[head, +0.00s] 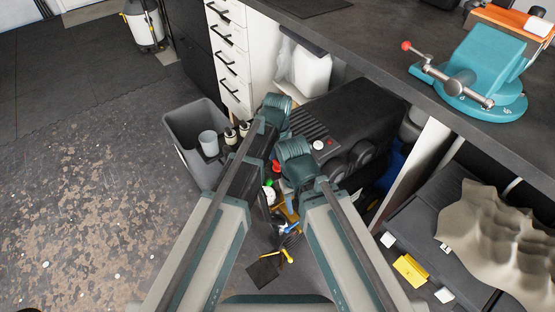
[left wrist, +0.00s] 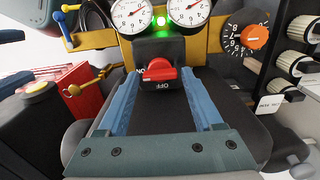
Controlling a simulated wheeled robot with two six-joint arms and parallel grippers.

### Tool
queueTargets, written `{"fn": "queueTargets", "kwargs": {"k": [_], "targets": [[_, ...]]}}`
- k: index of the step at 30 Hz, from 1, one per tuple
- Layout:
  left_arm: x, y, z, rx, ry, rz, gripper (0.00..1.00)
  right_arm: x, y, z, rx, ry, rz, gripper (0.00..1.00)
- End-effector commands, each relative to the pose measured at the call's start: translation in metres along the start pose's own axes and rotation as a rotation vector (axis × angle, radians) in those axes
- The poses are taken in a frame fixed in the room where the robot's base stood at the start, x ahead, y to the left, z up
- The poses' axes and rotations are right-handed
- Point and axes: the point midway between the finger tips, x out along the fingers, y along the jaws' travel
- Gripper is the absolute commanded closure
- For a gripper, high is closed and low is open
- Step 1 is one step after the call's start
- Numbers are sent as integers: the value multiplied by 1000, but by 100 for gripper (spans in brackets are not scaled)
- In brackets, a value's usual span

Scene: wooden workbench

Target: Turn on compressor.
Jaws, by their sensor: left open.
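The compressor (head: 345,115) is a black machine under the workbench. In the left wrist view its red switch (left wrist: 160,70) sits on a black box with ON and OFF lettering, upside down. A green lamp (left wrist: 161,20) above it is lit, between two white gauges (left wrist: 131,15) on a yellow panel. My left gripper (left wrist: 162,88) is open, its two blue fingers apart on either side of the switch box, with nothing held. I cannot tell whether the fingers touch the box. In the head view the switch cannot be made out past my arms. My right gripper cannot be made out.
A grey bin (head: 182,150) stands left of the compressor, and white drawers (head: 230,50) stand behind. The bench top (head: 370,45) carries a teal vise (head: 480,70). In the left wrist view, an orange dial (left wrist: 255,37) is at the right and a red box (left wrist: 88,95) at the left.

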Motion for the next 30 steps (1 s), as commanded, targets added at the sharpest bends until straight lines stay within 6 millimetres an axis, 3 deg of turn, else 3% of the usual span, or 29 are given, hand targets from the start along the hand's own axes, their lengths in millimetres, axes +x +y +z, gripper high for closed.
{"fn": "queueTargets", "kwargs": {"k": [8, 30], "targets": [[-24, 0, 0, 0, 0, 0, 32, -24, 2, 1, 1, 0, -2, 50], [-130, 0, 0, 0, 0, 0, 32, -129, 12, 8, 1, 0, -3, 50]]}}
